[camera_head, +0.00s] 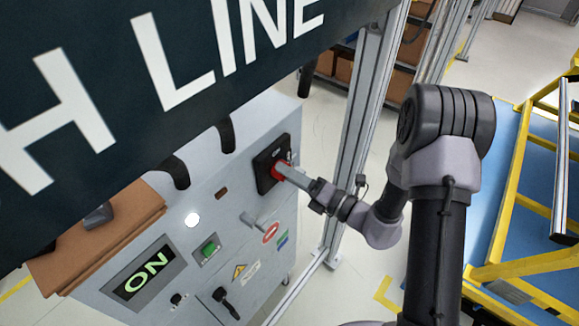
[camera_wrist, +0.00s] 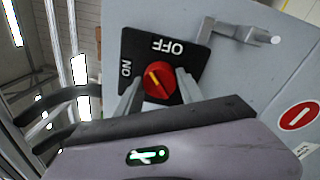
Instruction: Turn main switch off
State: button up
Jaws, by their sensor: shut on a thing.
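The main switch is a red rotary knob (camera_wrist: 160,93) on a black square plate (camera_wrist: 190,72) marked OFF and ON. A yellow-orange pointer mark on the knob is tilted and appears to lie between the two labels. In the head view the red knob (camera_head: 276,171) and its plate (camera_head: 264,178) are on the front of a grey cabinet. My gripper (camera_head: 287,172) reaches it from the right. In the wrist view my gripper (camera_wrist: 158,80) has one finger on each side of the knob and is shut on it. The knob's lower part is partly hidden.
A lit display (camera_head: 145,272) on the cabinet (camera_head: 232,192) reads ON. A green button (camera_head: 208,248) and a grey latch handle (camera_head: 252,219) are nearby. A dark sign (camera_head: 110,75) hangs across the upper left. A metal post (camera_head: 362,110) stands close behind my arm.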

jog(key=m+p, duration=0.3)
jog(key=m, duration=0.1)
jog(key=shift+r+m+t, duration=0.1)
jog(key=shift+m+t, duration=0.3)
jog(key=shift+c, duration=0.2)
jog(key=shift+m+p, duration=1.15)
jog(key=shift+m, duration=0.75)
jog(key=shift+o, duration=0.2)
jog(key=shift+c, duration=0.2)
jog(key=o, duration=1.4)
jog(key=shift+f, duration=0.2)
jog(key=b+v, duration=0.1)
jog(key=v, duration=1.6)
jog(key=shift+s+r, duration=0.2)
jog(key=shift+s, duration=0.1)
